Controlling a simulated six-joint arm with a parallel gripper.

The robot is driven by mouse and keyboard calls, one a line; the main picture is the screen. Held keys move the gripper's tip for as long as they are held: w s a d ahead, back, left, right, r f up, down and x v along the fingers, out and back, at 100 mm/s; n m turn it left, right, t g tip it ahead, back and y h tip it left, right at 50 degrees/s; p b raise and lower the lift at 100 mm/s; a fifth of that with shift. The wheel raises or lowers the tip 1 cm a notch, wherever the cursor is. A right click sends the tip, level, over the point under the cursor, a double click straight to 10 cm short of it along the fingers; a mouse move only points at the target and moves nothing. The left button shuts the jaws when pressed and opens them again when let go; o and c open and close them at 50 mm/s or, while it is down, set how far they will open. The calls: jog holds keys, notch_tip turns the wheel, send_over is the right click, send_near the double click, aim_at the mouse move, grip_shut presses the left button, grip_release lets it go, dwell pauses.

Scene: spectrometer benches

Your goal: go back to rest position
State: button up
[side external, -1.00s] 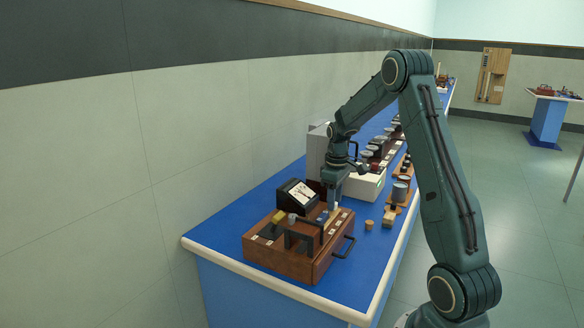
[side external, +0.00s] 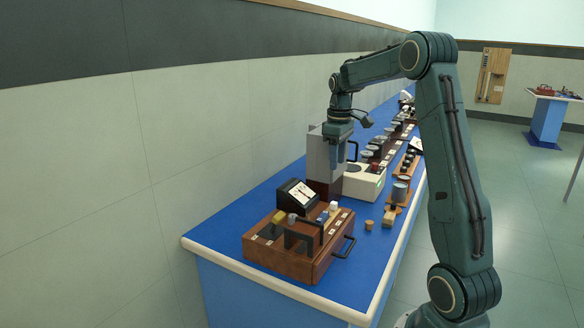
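My gripper (side external: 337,160) points down in the air above the blue bench (side external: 232,231), in front of a grey upright box (side external: 316,155). It is clear of the wooden case (side external: 282,263) below it. Nothing shows hanging below its fingers, but they are too small in the picture to tell whether they are open or shut. A small item with a white top (side external: 333,206) stands in the case, near its back right side.
The case has a black side handle (side external: 346,247). A black meter (side external: 298,195) stands behind it. A small cork-coloured piece (side external: 369,225) and a wooden block (side external: 389,216) lie to the right. Several jars and instruments line the bench farther back.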

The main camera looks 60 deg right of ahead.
jog(key=shift+r, duration=0.4)
jog(key=s+a+r+t+h, duration=0.1)
jog(key=s+a+r, duration=0.15)
jog(key=a, duration=0.65)
jog(key=s+a+r+t, duration=0.1)
jog(key=a+r, duration=0.3)
jog(key=a, duration=0.5)
jog(key=s+a+f+t+y, duration=0.1)
jog(key=s+a+f+t, duration=0.2)
jog(key=s+a, duration=1)
jog(key=shift+a+f+t, duration=0.15)
jog(key=shift+a+t, duration=0.15)
jog(key=shift+a, duration=0.2)
jog(key=shift+c, duration=0.2)
